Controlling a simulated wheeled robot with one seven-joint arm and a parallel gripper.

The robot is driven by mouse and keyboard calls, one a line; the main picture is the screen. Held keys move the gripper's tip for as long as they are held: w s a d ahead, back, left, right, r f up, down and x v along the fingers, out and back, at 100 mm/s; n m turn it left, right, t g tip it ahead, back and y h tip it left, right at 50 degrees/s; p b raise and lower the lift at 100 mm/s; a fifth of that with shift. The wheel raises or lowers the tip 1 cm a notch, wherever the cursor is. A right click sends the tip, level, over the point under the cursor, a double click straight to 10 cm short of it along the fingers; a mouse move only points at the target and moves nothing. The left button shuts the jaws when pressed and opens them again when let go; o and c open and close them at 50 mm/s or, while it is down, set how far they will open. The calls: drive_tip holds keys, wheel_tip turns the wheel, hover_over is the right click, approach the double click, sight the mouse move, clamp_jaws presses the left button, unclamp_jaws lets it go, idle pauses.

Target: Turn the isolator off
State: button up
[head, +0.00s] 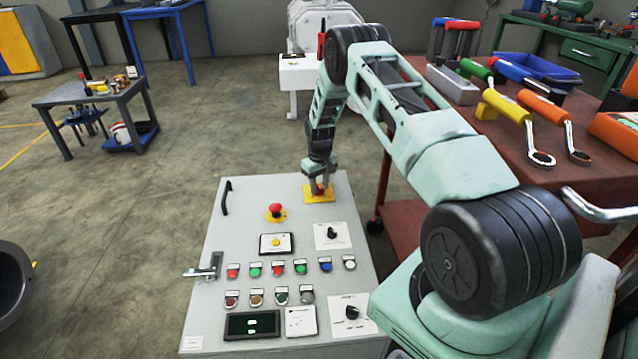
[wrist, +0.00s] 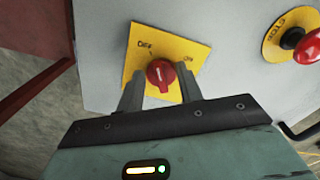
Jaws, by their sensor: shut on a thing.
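The isolator is a red rotary knob (wrist: 161,73) on a yellow plate (wrist: 190,50), near the upper right corner of the grey control panel (head: 240,200). In the wrist view the plate carries small printed labels, one at its upper left and one at its right. My gripper (wrist: 160,90) has one finger on each side of the red knob and is shut on it. In the head view my gripper (head: 319,187) comes down on the yellow plate (head: 312,196) and mostly hides the knob.
A red emergency stop button (head: 275,210) sits left of the isolator and also shows in the wrist view (wrist: 308,47). Below are several coloured buttons, two black selector knobs (head: 333,233) and a display (head: 252,325). A red tool table (head: 400,205) stands close on the right.

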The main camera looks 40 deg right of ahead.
sight(320, 187)
drive_tip(key=shift+d+n, duration=0.1)
drive_tip(key=shift+n, duration=1.4)
drive_tip(key=o, duration=1)
wheel_tip(320, 187, up, 17)
drive_tip(key=p, duration=0.3)
drive_tip(key=shift+r, duration=0.2)
